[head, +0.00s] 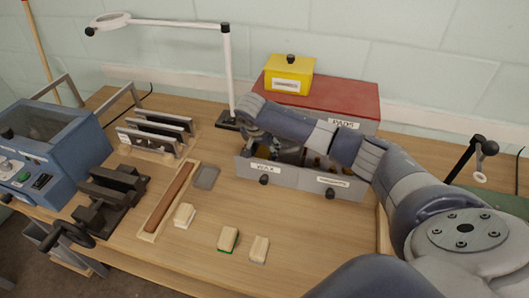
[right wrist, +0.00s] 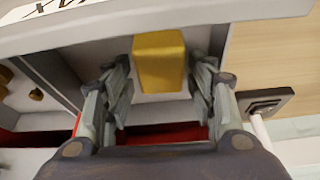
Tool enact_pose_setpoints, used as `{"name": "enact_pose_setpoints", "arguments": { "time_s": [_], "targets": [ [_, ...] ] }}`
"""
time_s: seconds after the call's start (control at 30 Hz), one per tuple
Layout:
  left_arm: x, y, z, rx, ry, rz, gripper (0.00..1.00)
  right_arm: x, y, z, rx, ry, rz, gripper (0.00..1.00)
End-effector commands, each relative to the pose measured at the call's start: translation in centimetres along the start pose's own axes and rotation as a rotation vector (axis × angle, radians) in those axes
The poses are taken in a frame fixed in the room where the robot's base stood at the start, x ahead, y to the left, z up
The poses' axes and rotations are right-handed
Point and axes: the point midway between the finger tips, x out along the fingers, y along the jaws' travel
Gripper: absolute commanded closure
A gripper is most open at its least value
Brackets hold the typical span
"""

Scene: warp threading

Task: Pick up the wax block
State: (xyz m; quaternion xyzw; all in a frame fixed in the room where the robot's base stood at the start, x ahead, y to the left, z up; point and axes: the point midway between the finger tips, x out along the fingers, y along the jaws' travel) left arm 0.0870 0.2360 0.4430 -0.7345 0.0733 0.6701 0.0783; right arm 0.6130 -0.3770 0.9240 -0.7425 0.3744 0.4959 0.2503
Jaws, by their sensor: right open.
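The wax block (right wrist: 159,62) is a golden-yellow block inside the open wax drawer, seen in the right wrist view. The drawer front (head: 262,172) carries a WAX label and a dark knob. My right gripper (right wrist: 160,72) is open and points down into the drawer, with one finger on each side of the block. A gap shows between each finger and the block. In the head view the right gripper (head: 287,152) is over the drawer, and the arm and drawer front hide the block. My left gripper is not in view.
A second open drawer (head: 332,187) with small brownish pieces adjoins on the right. A red-topped PADS cabinet (head: 360,101) with a yellow box (head: 289,75) stands behind. A lamp base (head: 229,121) stands close to the left. Brushes (head: 228,239) lie on the front table.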

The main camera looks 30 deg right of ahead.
Motion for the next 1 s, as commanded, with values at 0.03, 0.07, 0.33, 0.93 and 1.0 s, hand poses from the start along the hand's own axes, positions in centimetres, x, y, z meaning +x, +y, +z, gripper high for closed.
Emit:
{"name": "enact_pose_setpoints", "arguments": {
  "time_s": [0.03, 0.07, 0.33, 0.93, 1.0],
  "targets": [
    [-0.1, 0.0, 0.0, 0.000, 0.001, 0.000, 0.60, 0.3, 0.0, 0.0, 0.000, 0.000, 0.001, 0.48],
    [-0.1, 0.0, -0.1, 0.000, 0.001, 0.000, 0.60, 0.4, 0.0, 0.0, 0.000, 0.000, 0.000, 0.48],
    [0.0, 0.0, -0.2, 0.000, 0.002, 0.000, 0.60, 0.5, 0.0, 0.0, -0.001, 0.000, -0.001, 0.62],
    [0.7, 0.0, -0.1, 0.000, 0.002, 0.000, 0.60, -0.3, -0.1, -0.3, 0.000, 0.001, -0.003, 0.85],
    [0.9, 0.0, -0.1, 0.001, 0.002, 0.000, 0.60, -0.7, -0.1, 0.0, -0.003, -0.001, -0.002, 0.85]
  ]
}}
